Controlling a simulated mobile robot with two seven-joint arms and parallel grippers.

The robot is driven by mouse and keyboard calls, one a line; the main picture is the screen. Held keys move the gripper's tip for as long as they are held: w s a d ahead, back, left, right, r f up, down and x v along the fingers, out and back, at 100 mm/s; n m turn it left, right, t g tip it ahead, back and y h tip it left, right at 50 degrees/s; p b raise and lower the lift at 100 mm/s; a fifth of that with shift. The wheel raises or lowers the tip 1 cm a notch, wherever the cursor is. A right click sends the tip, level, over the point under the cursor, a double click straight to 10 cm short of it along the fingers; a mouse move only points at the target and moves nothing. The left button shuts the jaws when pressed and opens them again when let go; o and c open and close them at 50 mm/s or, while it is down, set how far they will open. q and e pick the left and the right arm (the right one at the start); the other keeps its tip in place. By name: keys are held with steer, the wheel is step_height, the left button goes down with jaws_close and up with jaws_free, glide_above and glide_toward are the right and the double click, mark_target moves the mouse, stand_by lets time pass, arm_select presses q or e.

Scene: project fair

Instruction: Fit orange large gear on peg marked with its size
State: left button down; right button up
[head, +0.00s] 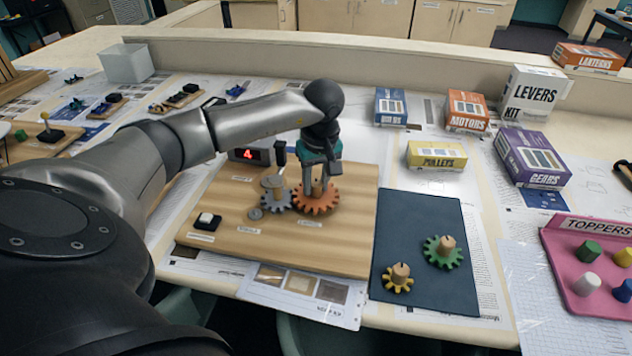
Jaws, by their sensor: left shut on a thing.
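The orange large gear (316,204) is at the right part of the wooden board (345,250), just behind a small printed label (310,223). My left gripper (318,183) comes down on it from above and is shut on its wooden hub. The peg under the gear is hidden, and I cannot tell whether the gear sits fully down. My right gripper is not in view.
A display reading 4 (249,155) and a white push button (207,220) are on the board. A dark mat (415,215) to the right holds a green gear (443,252) and a yellow gear (398,279). Kit boxes stand behind; a pink toppers tray (570,227) is far right.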

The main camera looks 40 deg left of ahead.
mark_target(319, 199)
arm_select(q)
steer(key=shift+f, duration=0.4)
steer(key=c, duration=0.8)
jaws_free()
steer(key=shift+c, duration=0.2)
steer(key=shift+r, duration=0.1)
step_height(319, 199, up, 11)
steer(key=d+p, duration=0.1)
steer(key=p, duration=0.7)
steer(key=shift+s+d, duration=0.25)
steer(key=shift+s, duration=0.1)
steer(key=shift+f, duration=0.2)
